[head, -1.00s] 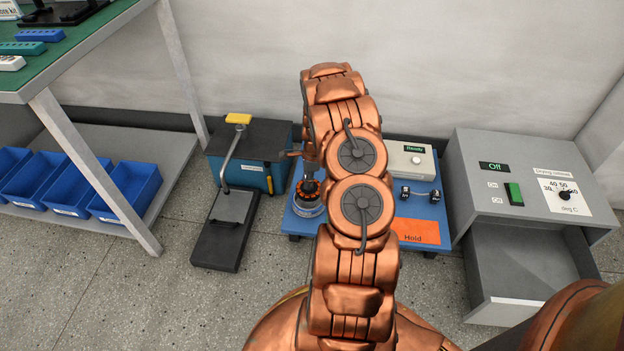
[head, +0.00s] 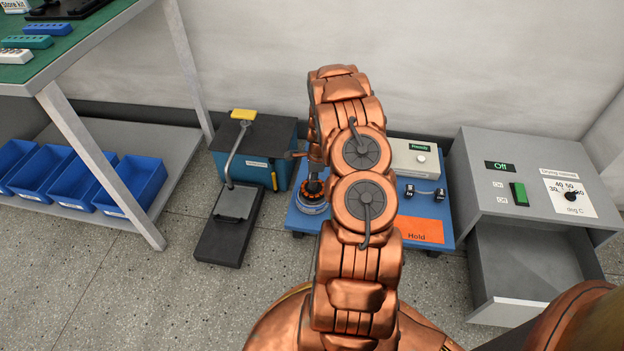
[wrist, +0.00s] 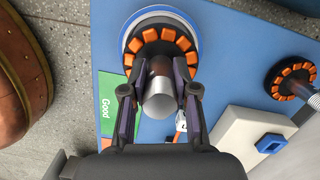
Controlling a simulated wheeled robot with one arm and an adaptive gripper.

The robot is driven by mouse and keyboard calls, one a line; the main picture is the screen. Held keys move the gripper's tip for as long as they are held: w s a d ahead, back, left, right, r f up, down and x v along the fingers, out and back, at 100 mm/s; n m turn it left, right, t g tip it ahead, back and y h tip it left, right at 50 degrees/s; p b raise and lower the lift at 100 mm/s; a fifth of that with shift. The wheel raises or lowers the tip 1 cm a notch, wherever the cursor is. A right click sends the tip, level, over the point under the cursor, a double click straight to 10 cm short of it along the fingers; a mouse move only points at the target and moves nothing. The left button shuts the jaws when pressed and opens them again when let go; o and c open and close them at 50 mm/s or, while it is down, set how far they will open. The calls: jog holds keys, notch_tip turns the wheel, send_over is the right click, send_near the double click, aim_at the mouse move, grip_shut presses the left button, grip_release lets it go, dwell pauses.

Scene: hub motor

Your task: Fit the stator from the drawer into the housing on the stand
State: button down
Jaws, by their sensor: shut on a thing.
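The stator (wrist: 181,40), a dark ring with orange windings, has a silver cylinder (wrist: 160,100) at its middle. My gripper (wrist: 158,72) is shut on the stator by this central part. The housing (wrist: 194,22), a blue and whitish ring, lies around and under the stator in the wrist view. In the head view the stator (head: 313,188) is upright over the housing (head: 313,209) on the blue stand (head: 297,222). I cannot tell how deep it sits. The gripper is mostly hidden behind my arm there. The cabinet's drawer (head: 520,310) is open and its visible inside looks empty.
A second orange-wound part (wrist: 292,80) lies to the right in the wrist view. A cream box marked Ready (head: 413,158) and an orange Hold patch (head: 418,230) are on the blue stand. A lever press (head: 235,205) stands left, the drying cabinet (head: 490,190) right.

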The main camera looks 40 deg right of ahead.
aim_at(318, 194)
jog(key=shift+f, duration=0.2)
jog(key=shift+a+f, duration=0.1)
jog(key=shift+f, duration=0.65)
jog(key=shift+f, duration=0.15)
jog(key=shift+f, duration=0.55)
jog(key=shift+f, duration=0.2)
jog(key=shift+f, duration=0.4)
jog(key=shift+f, duration=0.1)
dwell(0.6)
dwell(0.4)
jog(key=c, duration=0.8)
grip_release()
